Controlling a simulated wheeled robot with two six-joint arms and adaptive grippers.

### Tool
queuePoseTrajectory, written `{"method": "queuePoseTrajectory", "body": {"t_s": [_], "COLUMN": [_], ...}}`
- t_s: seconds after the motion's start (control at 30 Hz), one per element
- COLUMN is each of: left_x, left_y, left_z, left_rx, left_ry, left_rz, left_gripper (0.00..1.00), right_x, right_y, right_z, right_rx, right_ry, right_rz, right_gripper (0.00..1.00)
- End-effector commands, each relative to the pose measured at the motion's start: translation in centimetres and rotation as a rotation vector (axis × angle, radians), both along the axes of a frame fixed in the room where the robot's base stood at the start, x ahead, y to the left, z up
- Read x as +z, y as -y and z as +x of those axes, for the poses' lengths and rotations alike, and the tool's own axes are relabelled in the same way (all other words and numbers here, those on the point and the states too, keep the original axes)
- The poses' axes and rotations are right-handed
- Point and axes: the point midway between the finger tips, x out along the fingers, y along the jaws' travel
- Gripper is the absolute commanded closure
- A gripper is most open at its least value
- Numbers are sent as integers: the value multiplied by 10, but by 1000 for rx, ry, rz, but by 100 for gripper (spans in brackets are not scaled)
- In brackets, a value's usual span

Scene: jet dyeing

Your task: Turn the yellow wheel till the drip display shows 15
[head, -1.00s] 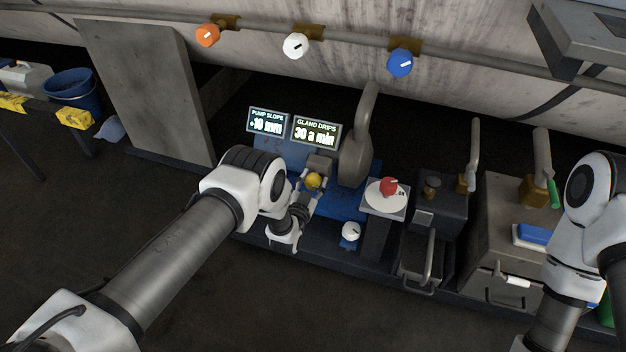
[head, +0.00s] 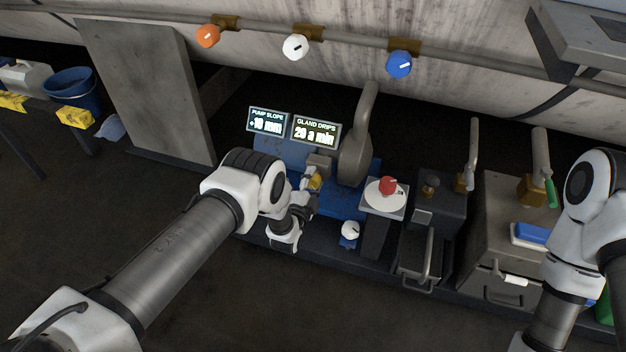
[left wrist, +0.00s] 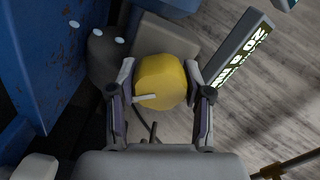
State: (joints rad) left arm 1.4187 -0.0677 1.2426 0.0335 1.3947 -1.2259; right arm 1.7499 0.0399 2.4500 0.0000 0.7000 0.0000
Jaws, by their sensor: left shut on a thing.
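The yellow wheel (head: 313,182) sits on the front of the blue pump. In the left wrist view the yellow wheel (left wrist: 162,80) fills the space between the fingers, with a white pointer mark toward its lower left. My left gripper (head: 309,184) is shut on the wheel; its two fingers (left wrist: 160,88) hold it from both sides. The gland drips display (head: 315,132) reads "20 a min". It shows edge-on in the left wrist view (left wrist: 243,58). My right gripper is out of view; only my right arm shows at the right.
The pump slope display (head: 267,121) reads "+10 mm". A red knob (head: 388,185) on a white dial and a white knob (head: 350,230) stand right of the wheel. Orange (head: 207,36), white (head: 295,46) and blue (head: 399,63) knobs line the pipe above.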

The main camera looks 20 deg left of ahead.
Motion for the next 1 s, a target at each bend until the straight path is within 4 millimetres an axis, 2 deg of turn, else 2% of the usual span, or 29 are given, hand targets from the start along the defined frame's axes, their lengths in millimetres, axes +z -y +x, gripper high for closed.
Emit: {"method": "queuePoseTrajectory", "body": {"t_s": [0.4, 0.97, 1.0], "left_x": [0, 0, 0], "left_y": [0, 1, 1], "left_z": [1, 1, 1], "left_rx": [-1, -1, -1], "left_ry": [9, 11, 11], "left_rz": [234, 275, 274], "left_gripper": [85, 85, 47], "right_x": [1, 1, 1], "right_y": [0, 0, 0], "right_z": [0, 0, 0], "right_rx": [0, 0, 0], "right_ry": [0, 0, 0], "right_rz": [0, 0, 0], "right_gripper": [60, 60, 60]}}
